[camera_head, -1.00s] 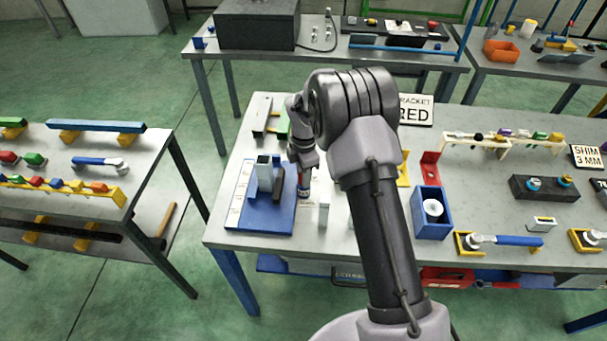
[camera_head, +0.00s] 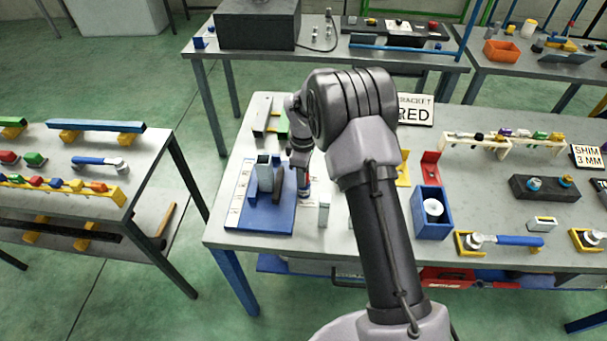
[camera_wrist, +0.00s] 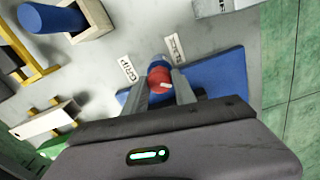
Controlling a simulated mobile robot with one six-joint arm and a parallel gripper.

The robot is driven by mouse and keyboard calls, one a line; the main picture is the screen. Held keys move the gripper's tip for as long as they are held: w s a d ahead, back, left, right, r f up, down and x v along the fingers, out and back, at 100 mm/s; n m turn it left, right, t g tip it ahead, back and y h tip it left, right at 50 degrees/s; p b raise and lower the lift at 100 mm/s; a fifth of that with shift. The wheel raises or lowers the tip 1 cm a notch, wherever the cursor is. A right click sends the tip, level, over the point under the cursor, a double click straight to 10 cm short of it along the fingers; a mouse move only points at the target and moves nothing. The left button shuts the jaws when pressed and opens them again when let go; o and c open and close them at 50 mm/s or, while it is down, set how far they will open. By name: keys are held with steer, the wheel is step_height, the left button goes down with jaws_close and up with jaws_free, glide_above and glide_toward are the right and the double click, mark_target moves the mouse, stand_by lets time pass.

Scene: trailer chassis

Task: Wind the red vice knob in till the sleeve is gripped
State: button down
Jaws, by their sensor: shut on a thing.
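The vice stands on a blue base plate (camera_head: 262,215) at the left end of the main bench. An upright grey hollow piece (camera_head: 264,178), apparently the sleeve, stands on it next to a darker upright block (camera_head: 278,186). Whether the two touch I cannot tell. My gripper (camera_head: 303,188) points down at the plate's right side. In the wrist view, its fingers are shut on the red knob (camera_wrist: 159,79), one on each side. The blue base plate also shows there (camera_wrist: 222,76). The sleeve is not clearly visible in the wrist view.
A GRIP label (camera_wrist: 128,69) and another small label (camera_wrist: 174,46) lie near the knob. A small pale block (camera_head: 324,214) stands just right of the plate. A blue box (camera_head: 432,222) with a white roll and a red bracket (camera_head: 430,165) are further right.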

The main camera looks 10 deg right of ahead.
steer(key=m, duration=0.5)
steer(key=shift+w+m+b, duration=0.1)
steer(key=shift+m+b, duration=0.2)
steer(key=shift+b, duration=0.05)
steer(key=m+b, duration=0.1)
steer(key=m, duration=0.4)
steer(key=m+b, duration=0.1)
steer(key=m, duration=0.4)
steer(key=shift+m, duration=0.4)
steer(key=m+b, duration=0.1)
steer(key=m, duration=0.3)
steer(key=shift+d+m, duration=0.1)
steer(key=shift+m, duration=0.3)
steer(key=c, duration=1)
jaws_free()
